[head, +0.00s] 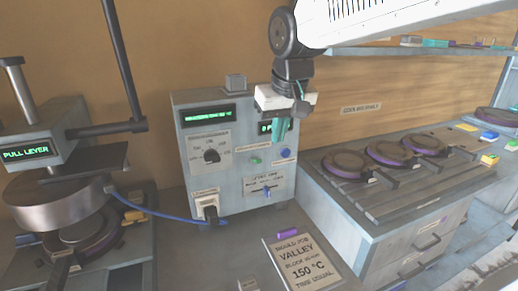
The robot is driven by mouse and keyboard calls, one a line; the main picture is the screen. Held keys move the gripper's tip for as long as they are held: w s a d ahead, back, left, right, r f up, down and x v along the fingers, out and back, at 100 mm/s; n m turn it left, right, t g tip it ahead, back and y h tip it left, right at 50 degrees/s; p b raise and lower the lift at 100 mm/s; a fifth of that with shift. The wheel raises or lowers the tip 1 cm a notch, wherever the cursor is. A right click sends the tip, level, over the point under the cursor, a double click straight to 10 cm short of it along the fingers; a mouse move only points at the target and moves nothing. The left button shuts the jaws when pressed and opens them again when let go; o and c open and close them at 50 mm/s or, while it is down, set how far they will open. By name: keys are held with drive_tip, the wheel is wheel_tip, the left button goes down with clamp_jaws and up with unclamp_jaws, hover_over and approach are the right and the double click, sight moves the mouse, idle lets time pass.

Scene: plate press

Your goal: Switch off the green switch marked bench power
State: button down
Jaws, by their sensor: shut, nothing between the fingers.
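A small green control (255,161) sits on the front of the grey control box (232,178), right of the black dial. It looks like the green switch, but its marking is too small to read and I cannot tell its position. My gripper (279,132) has teal fingers pointing down and is shut and empty. In the picture it is above and to the right of the green control, in front of the box's upper right. It partly hides the right green display (265,128). I cannot tell whether it touches the box.
A blue button (286,153) is right of the green control, and a blue-handled slider (266,190) is below. A press (55,200) with a lever stands left, joined by a blue cable (165,216). A sign (302,262) lies in front. Several round plates (385,153) rest on the right cabinet.

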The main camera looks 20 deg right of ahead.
drive_tip(key=w+a, duration=0.1)
drive_tip(key=w, duration=0.5)
drive_tip(key=shift+r+t, duration=0.3)
drive_tip(key=shift+r, duration=0.15)
approach(256, 159)
drive_tip(key=x, duration=0.5)
drive_tip(key=shift+s+f, duration=0.15)
drive_tip(key=shift+f, duration=0.1)
